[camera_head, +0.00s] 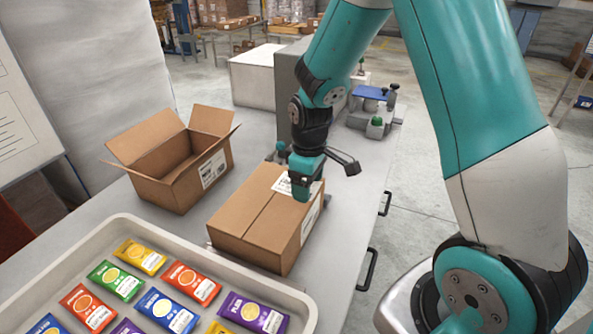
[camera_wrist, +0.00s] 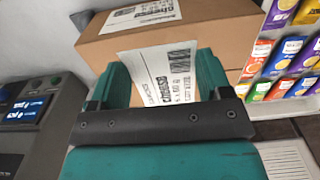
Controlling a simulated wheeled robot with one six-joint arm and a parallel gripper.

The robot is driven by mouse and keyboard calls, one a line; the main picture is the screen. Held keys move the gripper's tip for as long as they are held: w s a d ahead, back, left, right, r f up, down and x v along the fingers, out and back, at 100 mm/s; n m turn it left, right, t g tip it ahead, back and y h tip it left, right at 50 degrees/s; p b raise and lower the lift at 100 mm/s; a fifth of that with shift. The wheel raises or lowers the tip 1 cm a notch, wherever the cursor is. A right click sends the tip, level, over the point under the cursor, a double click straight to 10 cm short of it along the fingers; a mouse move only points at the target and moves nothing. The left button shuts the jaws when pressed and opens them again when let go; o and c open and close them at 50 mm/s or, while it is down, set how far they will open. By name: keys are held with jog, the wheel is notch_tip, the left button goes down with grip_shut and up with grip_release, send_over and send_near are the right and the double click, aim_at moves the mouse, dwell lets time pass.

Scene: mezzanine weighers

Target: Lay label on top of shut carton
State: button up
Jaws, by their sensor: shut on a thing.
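The shut carton (camera_head: 255,222) is a brown box with its top flaps closed, standing on the grey table beside the tray. It also shows in the wrist view (camera_wrist: 205,30), with a printed label on its side. My gripper (camera_head: 302,186) is over the far end of the carton top. In the wrist view my gripper (camera_wrist: 165,80) is shut on a white label (camera_wrist: 165,72) with black print and a barcode, held between the two teal fingers. The label also shows at the carton's top (camera_head: 282,184). I cannot tell whether it touches the carton.
An open carton (camera_head: 170,165) with raised flaps stands left of the shut one. A cream tray (camera_head: 130,226) of several colourful packets is in front. A grey machine (camera_head: 290,82), a white box (camera_head: 252,75) and a small device with a blue plate (camera_head: 374,95) stand behind.

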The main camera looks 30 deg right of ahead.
aim_at(306, 210)
jog(key=shift+w+f, duration=0.1)
jog(key=shift+a+f+b, duration=0.1)
jog(key=shift+f+b, duration=0.65)
jog(key=shift+f, duration=0.05)
notch_tip(306, 210, down, 5)
jog(key=b, duration=0.4)
jog(key=o, duration=1)
jog(key=shift+r, duration=0.15)
